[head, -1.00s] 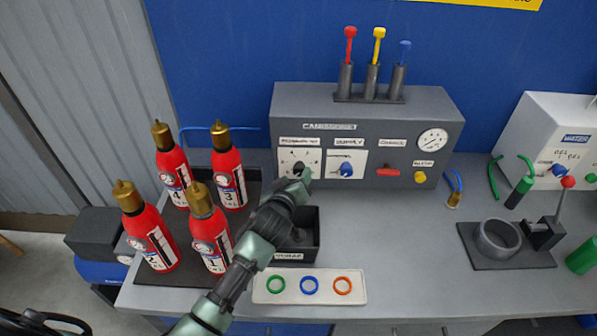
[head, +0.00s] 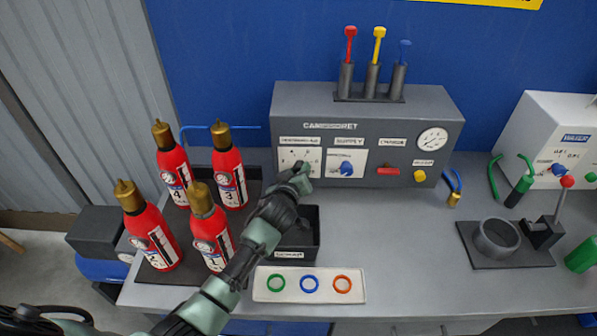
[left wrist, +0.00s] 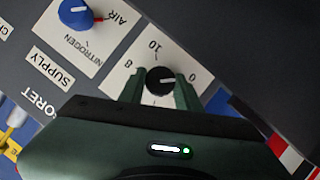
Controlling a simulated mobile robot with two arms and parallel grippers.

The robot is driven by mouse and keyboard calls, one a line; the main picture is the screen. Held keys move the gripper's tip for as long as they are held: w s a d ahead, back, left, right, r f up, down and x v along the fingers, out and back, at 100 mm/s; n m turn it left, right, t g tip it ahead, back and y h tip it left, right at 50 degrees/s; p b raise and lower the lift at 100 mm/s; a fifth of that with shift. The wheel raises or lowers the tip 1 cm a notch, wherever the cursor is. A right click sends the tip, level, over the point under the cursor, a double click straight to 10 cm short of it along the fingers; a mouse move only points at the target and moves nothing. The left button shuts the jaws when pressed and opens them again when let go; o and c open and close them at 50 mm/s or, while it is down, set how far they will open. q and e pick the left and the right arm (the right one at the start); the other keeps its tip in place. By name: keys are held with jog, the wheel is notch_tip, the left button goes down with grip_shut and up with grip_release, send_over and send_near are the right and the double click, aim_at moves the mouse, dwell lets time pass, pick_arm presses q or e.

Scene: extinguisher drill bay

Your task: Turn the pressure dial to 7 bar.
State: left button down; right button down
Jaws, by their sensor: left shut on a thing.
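The pressure dial is a black round knob (left wrist: 160,80) on a white scale plate (head: 292,154) at the left of the grey panel's front. The left wrist view shows the figures 8, 10 and 0 beside it, and a short pale mark on its face. I cannot read the exact setting. My left gripper (head: 302,174) is at the dial; its green fingers, also in the left wrist view (left wrist: 160,90), are shut on the knob from both sides. In the head view the gripper hides the knob. My right gripper is not in view.
Beside the dial is the blue supply knob (head: 346,169), then a red handle (head: 388,171) and a yellow button (head: 420,176). A round gauge (head: 432,139) sits above right. Below are a dark open bin (head: 312,235) and a ring tray (head: 310,297). Red extinguishers (head: 229,180) stand left.

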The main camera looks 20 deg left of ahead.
pick_arm(q)
jog(key=shift+d+m+g+y+b, duration=0.15)
jog(key=shift+m+g+y+b, duration=0.65)
jog(key=shift+m+y, duration=1.15)
jog(key=shift+m+h, duration=0.35)
jog(key=shift+m, duration=0.1)
jog(key=c, duration=1)
grip_release()
